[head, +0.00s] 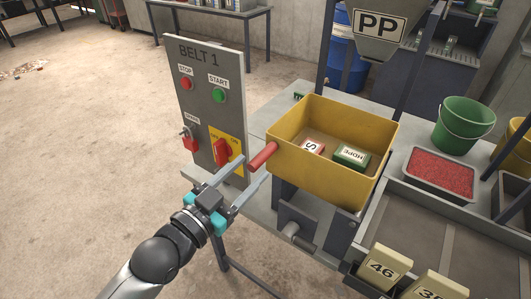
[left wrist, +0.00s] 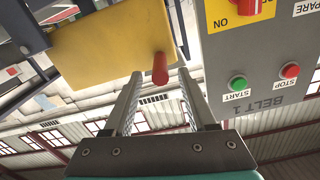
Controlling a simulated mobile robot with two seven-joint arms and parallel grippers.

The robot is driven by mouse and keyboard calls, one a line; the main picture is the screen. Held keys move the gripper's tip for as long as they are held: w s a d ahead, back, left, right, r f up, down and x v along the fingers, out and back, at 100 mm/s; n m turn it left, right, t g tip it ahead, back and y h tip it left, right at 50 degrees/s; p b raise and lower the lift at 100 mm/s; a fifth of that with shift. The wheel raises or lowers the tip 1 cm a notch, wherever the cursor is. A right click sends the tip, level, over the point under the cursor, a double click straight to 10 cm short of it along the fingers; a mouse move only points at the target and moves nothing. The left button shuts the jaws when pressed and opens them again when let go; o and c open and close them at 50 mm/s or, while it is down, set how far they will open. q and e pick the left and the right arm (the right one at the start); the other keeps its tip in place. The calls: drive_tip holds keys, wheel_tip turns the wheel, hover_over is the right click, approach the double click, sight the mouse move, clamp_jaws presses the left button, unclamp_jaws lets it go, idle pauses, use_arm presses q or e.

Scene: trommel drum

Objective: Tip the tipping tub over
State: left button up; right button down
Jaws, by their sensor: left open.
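The yellow tipping tub (head: 322,170) stands upright in the head view, with a white-and-red block (head: 312,147) and a green block marked HDPE (head: 351,156) inside. Its red handle (head: 263,156) sticks out from its left side. My left gripper (head: 241,184) is open and empty, just short of the handle, with its fingers pointing towards it. In the left wrist view, the tub (left wrist: 105,45) is upper left and the red handle (left wrist: 160,68) shows ahead, between the lines of the two fingers (left wrist: 158,95). I cannot tell that either finger touches it. My right gripper is not in view.
The grey BELT 1 panel (head: 209,75) stands close left of the tub, with buttons and a red rotary switch (head: 222,151) near my left gripper. A tray of red pellets (head: 440,173) and a green bucket (head: 463,124) stand to the right. Open floor lies left.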

sight(266, 154)
use_arm(q)
drive_tip(key=x, duration=0.6)
drive_tip(key=shift+w+d, duration=0.2)
clamp_jaws()
idle(1.3)
